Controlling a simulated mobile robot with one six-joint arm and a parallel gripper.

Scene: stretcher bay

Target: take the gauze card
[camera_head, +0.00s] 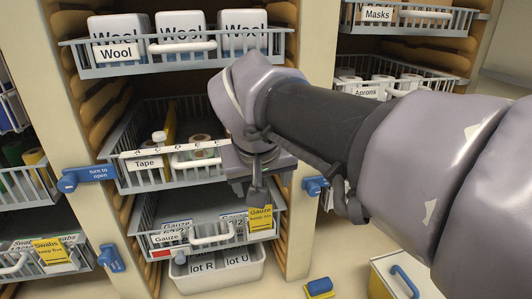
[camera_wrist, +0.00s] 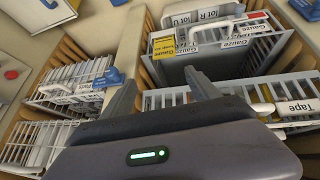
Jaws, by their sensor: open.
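The gauze card (camera_head: 260,219) is a small yellow card with dark print, on the right end of the front rim of the wire basket labelled Gauze (camera_head: 208,238). It also shows in the wrist view (camera_wrist: 163,46), ahead of the gap between my fingers. My gripper (camera_head: 257,194) points down just above the card in the head view and overlaps its top edge there. In the wrist view my gripper (camera_wrist: 162,88) has its two fingers wide apart with nothing between them. I cannot tell the exact distance from the fingers to the card.
The Tape basket (camera_head: 170,178) is just above the Gauze basket, close to my wrist. A white bin (camera_head: 218,279) is below. Blue turn-to-open knobs (camera_head: 314,185) stick out on the posts. Another yellow card (camera_head: 50,250) hangs on the Swabs basket at the left.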

